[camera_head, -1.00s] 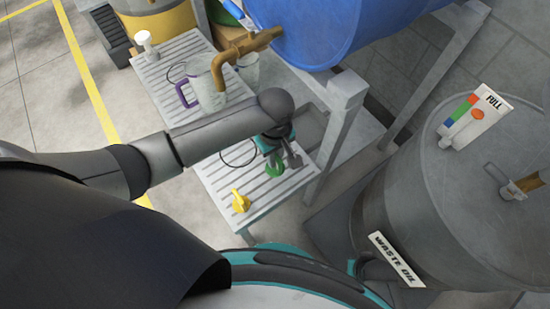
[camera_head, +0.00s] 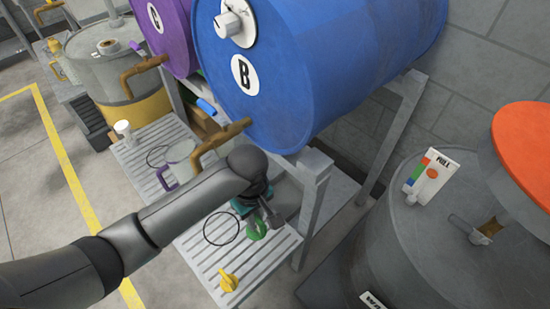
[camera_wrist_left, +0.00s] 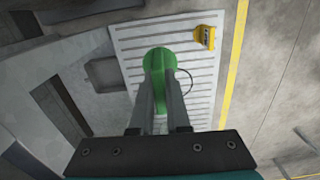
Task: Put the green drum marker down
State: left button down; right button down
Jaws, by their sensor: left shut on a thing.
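The green drum marker (camera_head: 257,229) is at the tips of my left gripper (camera_head: 264,215), over the slatted grey bench top. In the left wrist view the green marker (camera_wrist_left: 160,64) shows between the two fingers of the gripper (camera_wrist_left: 160,88), which is shut on it. The fingers hide part of the marker. I cannot tell whether it touches the slats. A yellow marker (camera_head: 229,282) sits on the bench near its front end, apart from the gripper. It also shows in the left wrist view (camera_wrist_left: 205,37). My right gripper is not in view.
The slatted bench (camera_head: 205,262) has bare slats around the yellow marker. A thin black ring (camera_head: 222,228) lies beside the gripper. A blue drum B (camera_head: 300,75) with a brown tap (camera_head: 222,138) overhangs the bench. A rack post (camera_head: 309,205) and a grey waste drum (camera_head: 400,250) stand to the right.

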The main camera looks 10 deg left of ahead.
pick_arm(q)
jog(key=a+r+m, duration=0.2)
jog(key=r+m, duration=0.3)
jog(key=r, duration=0.6)
jog(key=a+r+m, duration=0.3)
jog(key=r+m, duration=0.2)
jog(key=r, duration=0.7)
jog(key=shift+s+a+r, duration=0.15)
jog(key=shift+a+r, duration=0.1)
jog(key=shift+a, duration=0.1)
